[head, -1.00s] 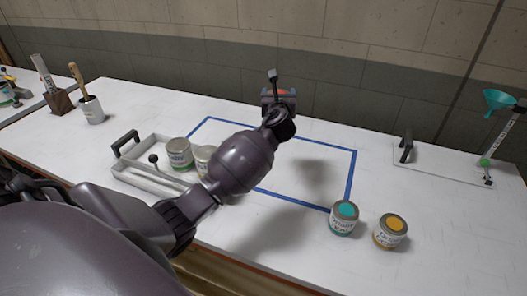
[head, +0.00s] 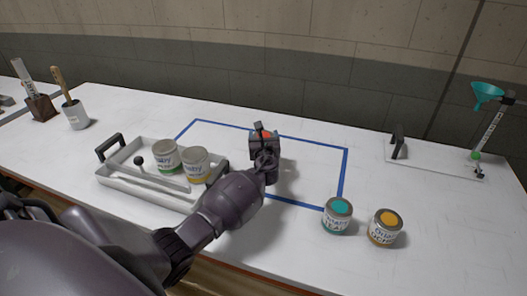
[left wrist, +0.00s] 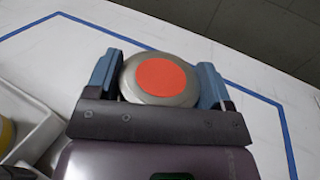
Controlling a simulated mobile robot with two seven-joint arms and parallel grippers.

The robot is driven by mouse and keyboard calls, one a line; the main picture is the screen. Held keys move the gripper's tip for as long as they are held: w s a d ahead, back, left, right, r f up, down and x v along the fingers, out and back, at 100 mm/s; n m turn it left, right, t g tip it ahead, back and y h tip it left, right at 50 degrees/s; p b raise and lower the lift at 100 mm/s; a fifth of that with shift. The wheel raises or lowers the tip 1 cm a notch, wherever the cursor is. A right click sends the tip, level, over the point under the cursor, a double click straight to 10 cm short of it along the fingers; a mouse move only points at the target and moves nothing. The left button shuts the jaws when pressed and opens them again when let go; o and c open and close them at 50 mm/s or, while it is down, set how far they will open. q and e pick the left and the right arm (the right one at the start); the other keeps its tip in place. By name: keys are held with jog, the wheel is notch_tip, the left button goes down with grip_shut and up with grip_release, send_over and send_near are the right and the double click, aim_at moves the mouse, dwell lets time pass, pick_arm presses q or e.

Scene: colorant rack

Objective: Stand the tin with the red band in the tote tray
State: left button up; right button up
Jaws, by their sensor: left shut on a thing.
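The tin with a red lid disc (left wrist: 162,79) sits between the two blue finger pads of my left gripper (head: 265,143), which is shut on it. Its band is hidden; only the grey top with the red disc shows clearly. In the head view the held tin is inside the blue outline, to the right of the tote tray (head: 148,194). The tray is pale grey with a black handle and holds a green-banded tin (head: 165,158) and a yellow-banded tin (head: 196,166). A tray edge shows in the left wrist view (left wrist: 40,135). My right gripper is out of view.
A teal-lidded tin (head: 337,216) and an orange-lidded tin (head: 385,228) stand at the front right. A stand with a teal funnel (head: 488,94) is at the far right. A white cup with a brush (head: 76,115) stands at the left. The blue outline (head: 343,180) is mostly clear.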

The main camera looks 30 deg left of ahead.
pick_arm(q)
jog(key=shift+f, duration=0.6)
notch_tip(320, 180, down, 2)
jog(key=shift+f+b, duration=0.25)
jog(key=shift+b, duration=0.35)
jog(key=shift+f, duration=0.5)
jog(key=shift+r, duration=0.1)
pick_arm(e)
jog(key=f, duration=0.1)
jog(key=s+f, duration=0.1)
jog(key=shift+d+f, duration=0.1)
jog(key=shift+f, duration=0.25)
pick_arm(q)
jog(key=shift+f+b, duration=0.25)
jog(key=shift+b, duration=0.05)
